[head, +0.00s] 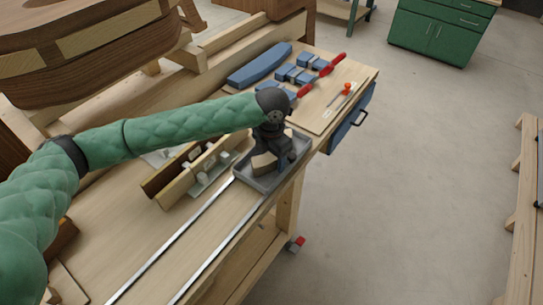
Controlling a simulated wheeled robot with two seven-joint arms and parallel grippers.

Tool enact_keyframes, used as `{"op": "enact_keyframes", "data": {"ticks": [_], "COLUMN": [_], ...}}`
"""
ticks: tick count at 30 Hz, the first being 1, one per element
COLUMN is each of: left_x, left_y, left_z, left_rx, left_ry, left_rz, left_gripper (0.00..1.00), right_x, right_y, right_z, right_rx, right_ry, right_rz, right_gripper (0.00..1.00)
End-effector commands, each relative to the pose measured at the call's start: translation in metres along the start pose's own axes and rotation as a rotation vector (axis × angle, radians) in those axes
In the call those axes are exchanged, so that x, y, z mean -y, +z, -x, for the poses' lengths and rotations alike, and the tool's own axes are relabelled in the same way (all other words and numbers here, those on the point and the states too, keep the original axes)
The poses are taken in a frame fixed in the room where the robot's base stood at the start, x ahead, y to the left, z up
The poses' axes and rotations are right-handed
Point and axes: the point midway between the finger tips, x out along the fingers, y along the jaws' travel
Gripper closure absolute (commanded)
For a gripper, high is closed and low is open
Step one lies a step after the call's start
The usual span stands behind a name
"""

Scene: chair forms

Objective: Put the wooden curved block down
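A small light wooden block (264,163), which I take to be the wooden curved block, shows in the grey tray (262,184) at the right side of the workbench. Its curve is hard to make out at this size. My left gripper (279,158) points down over the tray, right at the block. The dark fingers hide part of the block, and I cannot tell whether they are closed on it or just around it. I also cannot tell whether the block touches the tray floor. My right gripper is not in view.
Blue forms (261,65), red-handled clamps (333,66) and a board lie behind the tray on the bench. A wooden fixture (190,172) stands left of it. Two metal rails (172,243) run along the front. A large curved wooden piece (85,50) fills the upper left. Open floor lies right.

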Motion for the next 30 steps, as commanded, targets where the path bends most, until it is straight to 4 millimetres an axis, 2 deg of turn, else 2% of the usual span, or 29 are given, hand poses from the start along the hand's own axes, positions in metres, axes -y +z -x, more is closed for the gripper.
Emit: {"op": "enact_keyframes", "data": {"ticks": [7,11,14,30], "left_x": [0.0,0.0,0.0,0.0], "left_y": [0.0,0.001,0.001,0.001], "left_z": [0.003,0.011,0.025,0.104], "left_rx": [0.001,0.004,0.004,0.002], "left_ry": [0.0,0.002,0.002,0.001], "left_rz": [0.0,0.0,-0.001,0.0], "left_gripper": [0.39,0.39,0.39,0.39], "right_x": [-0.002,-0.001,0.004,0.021], "right_y": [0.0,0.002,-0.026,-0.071], "right_z": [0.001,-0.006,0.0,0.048], "right_rx": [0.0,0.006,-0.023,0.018], "right_ry": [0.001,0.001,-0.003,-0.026], "right_rz": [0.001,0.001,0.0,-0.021], "right_gripper": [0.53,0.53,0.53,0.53]}}
